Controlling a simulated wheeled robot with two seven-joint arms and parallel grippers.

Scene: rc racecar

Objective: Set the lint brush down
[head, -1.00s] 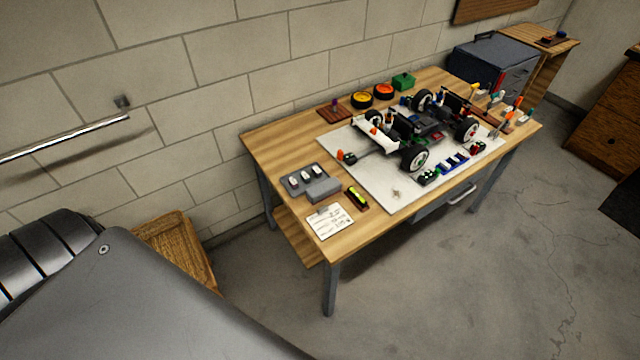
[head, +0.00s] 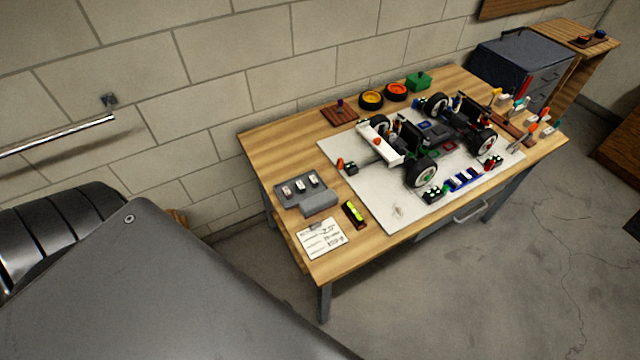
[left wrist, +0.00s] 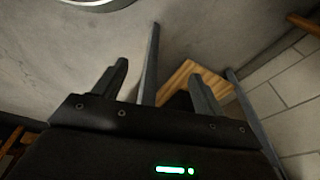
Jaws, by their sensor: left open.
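I cannot make out a lint brush for certain in either view. My left gripper (left wrist: 158,70) shows in the left wrist view with its two dark fingers spread apart and nothing between them. Bare floor, a grey table leg (left wrist: 148,65) and a wooden board (left wrist: 190,72) lie beyond the fingers. My left gripper does not show in the head view. My right gripper is in neither view. The wooden workbench (head: 275,140) holds an RC car (head: 410,140) on a white mat (head: 385,210).
A grey tray (head: 283,200), a yellow-green level (head: 355,212) and a paper note (head: 321,238) lie near the bench's front left. A tool rack (head: 515,130) is at right. A blue-grey cabinet (head: 520,62) stands behind.

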